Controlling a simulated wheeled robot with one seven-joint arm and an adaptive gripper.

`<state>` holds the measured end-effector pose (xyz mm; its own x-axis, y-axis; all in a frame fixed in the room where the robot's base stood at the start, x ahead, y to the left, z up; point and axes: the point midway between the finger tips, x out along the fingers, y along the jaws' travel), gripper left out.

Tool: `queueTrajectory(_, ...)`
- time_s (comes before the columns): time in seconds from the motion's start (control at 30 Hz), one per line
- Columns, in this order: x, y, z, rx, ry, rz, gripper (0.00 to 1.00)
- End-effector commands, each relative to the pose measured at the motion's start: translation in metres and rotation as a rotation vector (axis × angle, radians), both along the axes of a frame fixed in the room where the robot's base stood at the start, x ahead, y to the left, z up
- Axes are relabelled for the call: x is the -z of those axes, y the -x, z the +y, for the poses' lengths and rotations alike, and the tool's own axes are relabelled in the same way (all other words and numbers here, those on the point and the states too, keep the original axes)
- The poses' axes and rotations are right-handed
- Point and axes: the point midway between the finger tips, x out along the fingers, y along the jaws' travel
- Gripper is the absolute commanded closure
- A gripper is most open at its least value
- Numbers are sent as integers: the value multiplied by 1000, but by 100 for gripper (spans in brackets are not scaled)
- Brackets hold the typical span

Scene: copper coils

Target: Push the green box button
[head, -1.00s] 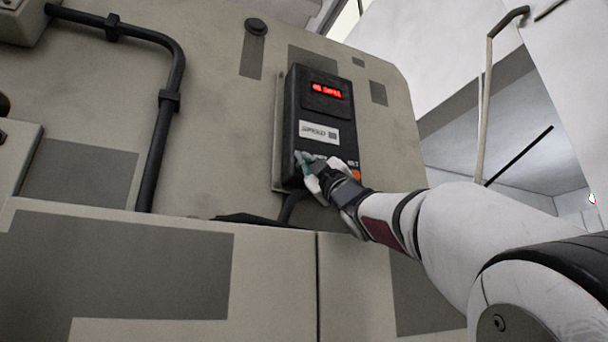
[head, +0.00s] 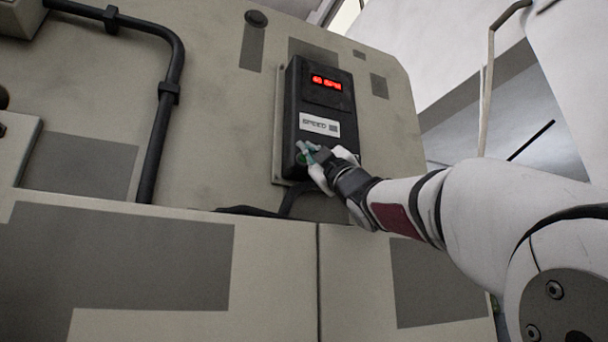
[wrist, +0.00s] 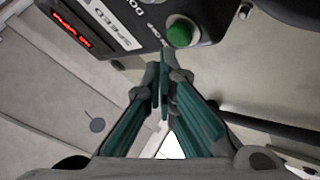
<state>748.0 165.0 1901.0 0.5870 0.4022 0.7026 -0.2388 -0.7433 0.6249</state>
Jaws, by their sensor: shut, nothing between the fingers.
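The green button (wrist: 181,34) sits on the lower part of a black control box (wrist: 206,14) in the wrist view. In the head view the black box (head: 291,112) is mounted on the beige panel, and a little green of the button shows at its lower left, beside my fingers. My gripper (head: 305,150) is shut and empty at the lower face of the box. In the wrist view its teal fingertips (wrist: 164,60) are together just below the button. I cannot tell whether they touch it; a small gap seems to show.
A red lit display (head: 327,83) and a SPEED label (head: 320,125) are on the box above my gripper. A black pipe (head: 160,130) runs down the panel at left. A beige ledge (head: 280,232) lies below the box.

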Motion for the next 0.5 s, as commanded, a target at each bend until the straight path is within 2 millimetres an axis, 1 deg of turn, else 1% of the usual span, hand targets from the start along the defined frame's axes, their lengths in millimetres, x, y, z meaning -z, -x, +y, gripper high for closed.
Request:
queueTrajectory(0.13,0,5,-3,0,-2,1,100)
queueTrajectory(0.5,-1,36,-15,-1,-2,0,100)
